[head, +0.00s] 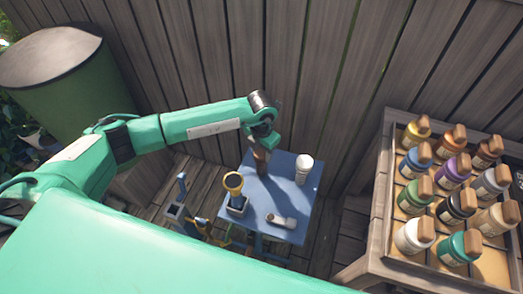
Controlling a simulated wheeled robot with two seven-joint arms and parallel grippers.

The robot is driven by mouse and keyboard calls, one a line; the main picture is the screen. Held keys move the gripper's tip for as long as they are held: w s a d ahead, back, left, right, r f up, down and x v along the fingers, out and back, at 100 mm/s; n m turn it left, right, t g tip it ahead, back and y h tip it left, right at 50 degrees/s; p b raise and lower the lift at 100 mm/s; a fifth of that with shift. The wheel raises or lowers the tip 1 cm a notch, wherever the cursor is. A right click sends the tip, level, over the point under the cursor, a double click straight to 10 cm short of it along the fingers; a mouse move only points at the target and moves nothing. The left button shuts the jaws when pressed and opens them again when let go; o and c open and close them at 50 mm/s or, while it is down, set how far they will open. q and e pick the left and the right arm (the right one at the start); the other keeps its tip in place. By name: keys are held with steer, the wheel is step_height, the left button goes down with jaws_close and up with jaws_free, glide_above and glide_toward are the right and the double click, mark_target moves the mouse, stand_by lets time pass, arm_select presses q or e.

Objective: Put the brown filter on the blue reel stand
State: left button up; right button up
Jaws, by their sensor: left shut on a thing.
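My left gripper (262,149) is above the far left part of a small blue table (277,190). It points down and is shut on a small brown thing (260,161), which seems to be the brown filter. The gripper partly hides it, and I cannot tell if its lower end touches the table. A blue stand (237,208) with a yellow ring-shaped top (233,181) is at the table's left edge, nearer than the gripper and to its left. It seems to be the blue reel stand. My right gripper is not in view.
A white cylinder (304,166) stands at the table's right back. A grey and white cylinder (282,220) lies near the front. A wooden tray (377,222) of coloured bottles is at right, a green bin (70,95) at left. A plank wall (310,70) stands behind.

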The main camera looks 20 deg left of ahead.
arm_select(q)
steer(key=shift+f, duration=0.6)
steer(key=o, duration=1.3)
steer(key=shift+c, duration=0.2)
